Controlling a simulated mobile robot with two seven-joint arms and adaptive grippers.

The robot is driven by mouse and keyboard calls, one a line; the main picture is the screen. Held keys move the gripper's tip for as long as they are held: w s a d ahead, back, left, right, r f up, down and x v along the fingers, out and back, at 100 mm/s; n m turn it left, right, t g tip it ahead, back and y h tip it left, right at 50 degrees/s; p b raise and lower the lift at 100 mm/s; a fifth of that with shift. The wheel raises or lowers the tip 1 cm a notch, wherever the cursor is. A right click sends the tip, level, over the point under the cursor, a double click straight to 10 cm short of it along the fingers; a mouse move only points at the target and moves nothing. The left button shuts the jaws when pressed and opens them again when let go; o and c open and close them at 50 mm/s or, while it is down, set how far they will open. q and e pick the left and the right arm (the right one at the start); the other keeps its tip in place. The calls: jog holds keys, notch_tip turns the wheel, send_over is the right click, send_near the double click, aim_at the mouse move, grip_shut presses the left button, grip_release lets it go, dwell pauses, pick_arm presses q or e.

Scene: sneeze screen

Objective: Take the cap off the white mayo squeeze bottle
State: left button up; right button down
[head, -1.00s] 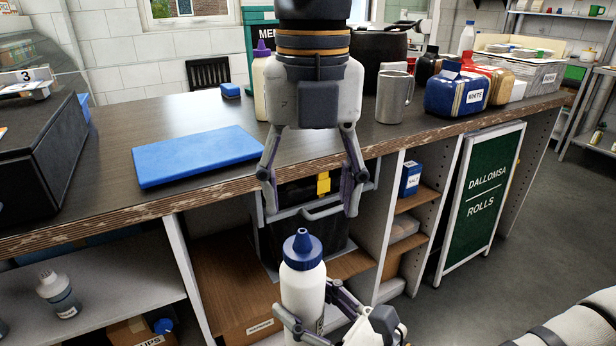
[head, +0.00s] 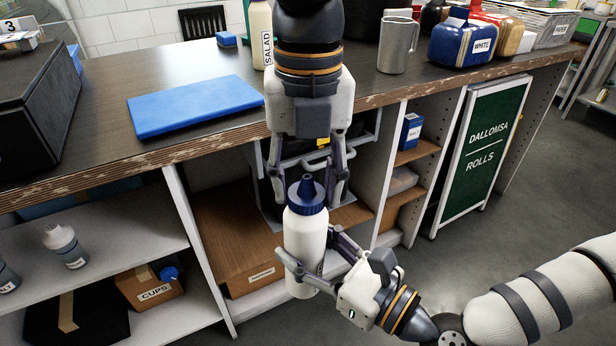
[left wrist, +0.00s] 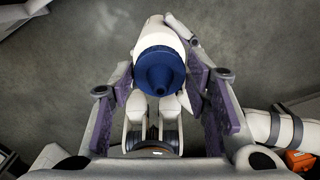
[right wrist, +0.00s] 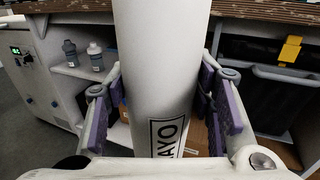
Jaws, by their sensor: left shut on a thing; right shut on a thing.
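The white mayo squeeze bottle (head: 305,238) is held upright in front of the counter, with its blue cap (head: 307,193) on top. My right gripper (head: 308,262) is shut around the bottle's lower body. The right wrist view shows the white body (right wrist: 160,70) between its pads, with the MAYO label partly cut off. My left gripper (head: 309,190) reaches down from above, its fingers on both sides of the cap and shut on it. In the left wrist view the blue cap (left wrist: 160,70) sits between the purple pads.
The counter (head: 215,150) runs behind the bottle, with a blue board (head: 195,105), a SALAD bottle (head: 261,35) and a metal mug (head: 398,45) on it. Shelves below hold small bottles (head: 65,245) and a CUPS box (head: 150,287). Open floor (head: 440,275) lies to the right.

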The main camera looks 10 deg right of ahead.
pick_arm(q)
jog(key=n, duration=0.6)
jog(key=shift+d, duration=0.25)
jog(key=n, duration=1)
jog(key=shift+a+r+n, duration=0.1)
jog(key=shift+a+n, duration=0.05)
jog(key=shift+n, duration=0.25)
jog(key=shift+c, duration=0.2)
jog(key=n, duration=0.3)
jog(key=shift+w+a, duration=0.1)
jog(key=shift+w, duration=0.05)
jog(key=o, duration=1.3)
